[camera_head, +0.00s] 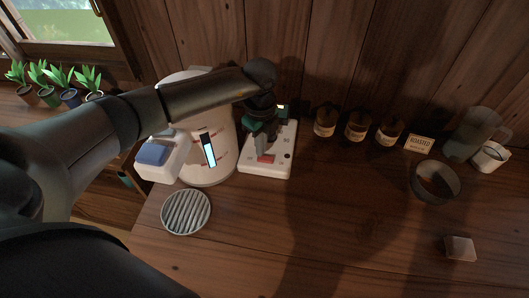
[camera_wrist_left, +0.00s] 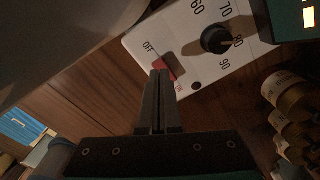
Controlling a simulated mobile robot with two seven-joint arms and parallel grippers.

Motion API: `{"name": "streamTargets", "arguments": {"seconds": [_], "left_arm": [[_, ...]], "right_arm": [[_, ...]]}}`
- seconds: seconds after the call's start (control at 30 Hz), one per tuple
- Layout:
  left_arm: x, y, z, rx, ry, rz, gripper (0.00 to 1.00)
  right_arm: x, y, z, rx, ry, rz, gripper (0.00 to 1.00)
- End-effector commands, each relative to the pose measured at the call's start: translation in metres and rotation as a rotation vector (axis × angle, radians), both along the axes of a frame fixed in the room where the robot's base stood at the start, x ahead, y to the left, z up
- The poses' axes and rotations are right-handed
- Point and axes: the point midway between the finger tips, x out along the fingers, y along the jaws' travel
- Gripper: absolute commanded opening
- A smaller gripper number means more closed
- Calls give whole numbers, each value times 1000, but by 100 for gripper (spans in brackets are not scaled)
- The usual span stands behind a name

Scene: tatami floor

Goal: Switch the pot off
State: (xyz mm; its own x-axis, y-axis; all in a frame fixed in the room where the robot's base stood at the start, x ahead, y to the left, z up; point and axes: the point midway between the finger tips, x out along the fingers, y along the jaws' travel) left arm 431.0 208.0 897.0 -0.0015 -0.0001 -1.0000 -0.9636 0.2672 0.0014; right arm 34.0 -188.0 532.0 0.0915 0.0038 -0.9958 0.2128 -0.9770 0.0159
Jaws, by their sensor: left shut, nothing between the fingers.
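The pot (camera_head: 222,165) is a white cylinder with a lit level strip, left of centre in the head view, partly hidden behind my left arm. Beside it lies a white control panel (camera_head: 281,165) with a red switch (camera_head: 266,158). In the left wrist view the panel (camera_wrist_left: 190,30) carries a black dial (camera_wrist_left: 216,39) with numbers, an OFF mark and a red switch (camera_wrist_left: 166,68) by an ON mark. My left gripper (camera_wrist_left: 159,74) is shut and empty, its tips over or at the red switch. I cannot tell whether they touch. My right gripper is not in view.
A round slatted grate (camera_head: 186,212) lies in front of the pot. A white box with a blue top (camera_head: 152,154) stands left of it. Three brown jars (camera_head: 356,126), a small sign (camera_head: 419,143), a dark bowl (camera_head: 435,182) and a pitcher (camera_head: 472,132) stand right. The front middle is clear.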

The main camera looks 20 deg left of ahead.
Motion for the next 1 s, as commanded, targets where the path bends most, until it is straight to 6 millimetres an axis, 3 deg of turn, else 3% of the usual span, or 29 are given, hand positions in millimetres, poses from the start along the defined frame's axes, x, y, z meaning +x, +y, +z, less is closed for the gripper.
{"name": "streamTargets", "arguments": {"seconds": [0.53,1.0], "left_arm": [[1,0,48,0,-2,1,0],[1,1,48,1,-1,1,0]], "right_arm": [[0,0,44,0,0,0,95],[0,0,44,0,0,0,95]]}}
